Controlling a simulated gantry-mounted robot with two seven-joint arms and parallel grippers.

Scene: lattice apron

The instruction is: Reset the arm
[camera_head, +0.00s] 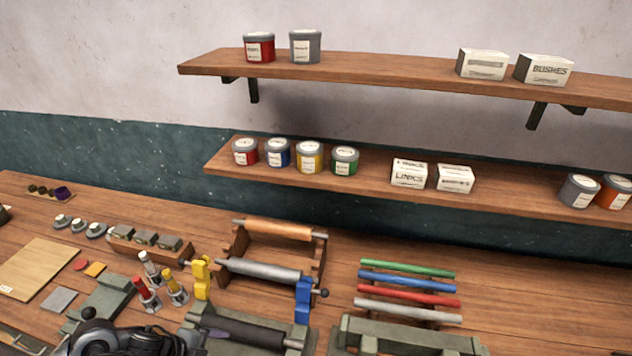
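No gripper fingers show in the head view. A black rounded mechanical part is cut off by the bottom edge at the lower left. It looks like part of my own arm, but I cannot tell which link it is. It covers part of the bench behind it. My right arm does not show.
The wooden bench (530,290) carries a wooden rack with rollers (265,270), coloured rods (408,283), small bottles (160,283), a flat board (38,268) and green-grey fixtures (400,335). Two wall shelves (400,82) hold tins and boxes. The bench's right side is mostly clear.

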